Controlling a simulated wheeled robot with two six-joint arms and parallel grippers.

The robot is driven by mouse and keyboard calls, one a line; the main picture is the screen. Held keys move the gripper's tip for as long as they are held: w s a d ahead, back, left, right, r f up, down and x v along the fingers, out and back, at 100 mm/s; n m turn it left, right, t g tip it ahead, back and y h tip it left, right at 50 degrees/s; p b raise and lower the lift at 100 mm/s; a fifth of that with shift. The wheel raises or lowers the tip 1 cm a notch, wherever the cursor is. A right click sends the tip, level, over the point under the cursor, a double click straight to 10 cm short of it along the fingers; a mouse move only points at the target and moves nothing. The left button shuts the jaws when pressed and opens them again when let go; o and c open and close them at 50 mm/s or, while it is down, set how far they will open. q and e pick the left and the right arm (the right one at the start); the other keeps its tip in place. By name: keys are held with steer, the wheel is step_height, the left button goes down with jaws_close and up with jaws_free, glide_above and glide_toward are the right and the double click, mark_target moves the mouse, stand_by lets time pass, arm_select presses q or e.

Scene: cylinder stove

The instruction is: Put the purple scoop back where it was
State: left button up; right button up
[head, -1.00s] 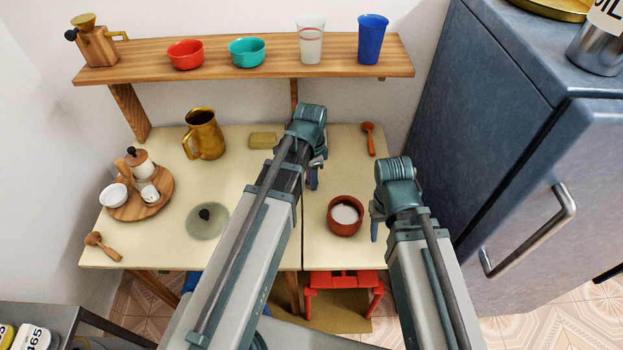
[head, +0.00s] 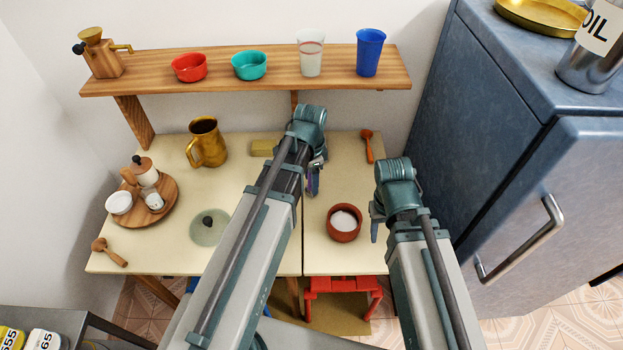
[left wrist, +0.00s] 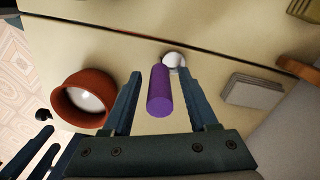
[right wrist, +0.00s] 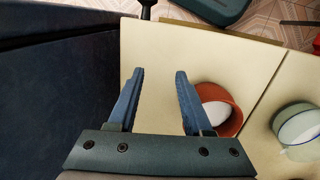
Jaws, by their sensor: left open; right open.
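The purple scoop shows best in the left wrist view, with a purple handle (left wrist: 158,92) and a pale round end (left wrist: 174,61). My left gripper (left wrist: 163,75) is open, with its fingers on either side of the handle and gaps showing. In the head view my left arm hides most of the scoop; a little purple (head: 316,182) shows by the fingers. My right gripper (right wrist: 160,72) is open and empty over the right part of the table, beside the red-brown bowl with white contents (head: 344,236). The bowl also shows in the right wrist view (right wrist: 236,123).
A red-orange spoon (head: 369,148) lies at the back right of the table (head: 330,258). A yellow sponge-like block (head: 262,147), brass jug (head: 208,147) and glass lid (head: 207,236) are on the left part. A shelf (head: 200,78) runs above; a blue-grey fridge (head: 500,150) stands right.

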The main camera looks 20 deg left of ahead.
arm_select(q)
step_height(320, 180, up, 9)
steer(key=p, duration=0.8)
steer(key=shift+s+d, duration=0.2)
steer(key=shift+s, duration=0.1)
steer(key=s+d+n+y, duration=0.1)
steer(key=s+d+n, duration=0.6)
steer(key=s+d, duration=0.2)
steer(key=shift+s+d, duration=0.25)
steer(key=shift+s, duration=1)
